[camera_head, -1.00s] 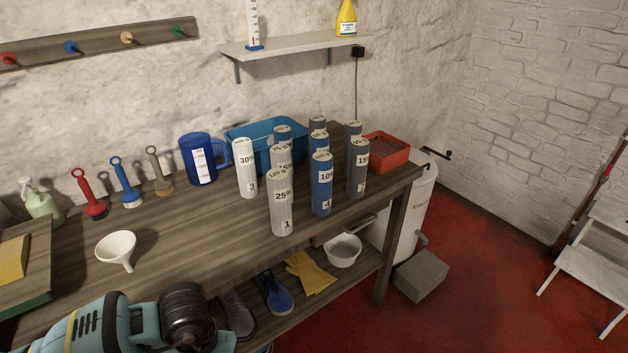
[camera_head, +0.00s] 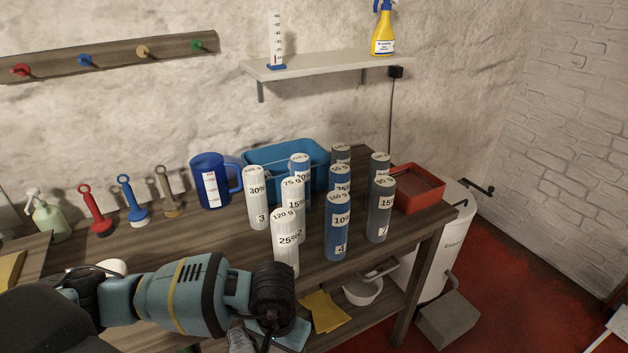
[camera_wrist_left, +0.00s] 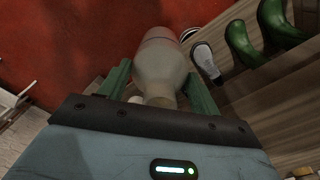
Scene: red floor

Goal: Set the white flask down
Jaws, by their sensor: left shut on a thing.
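The flask cannot be made out there. My right gripper is not in view.
On the wooden workbench (camera_head: 225,240) several labelled cylinders (camera_head: 338,228) stand close together. Behind them are a blue tub (camera_head: 262,160), a blue jug (camera_head: 209,182) and a red tray (camera_head: 418,190). A white funnel (camera_head: 112,266) is partly hidden by my arm. A wall shelf (camera_head: 325,68) is above.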

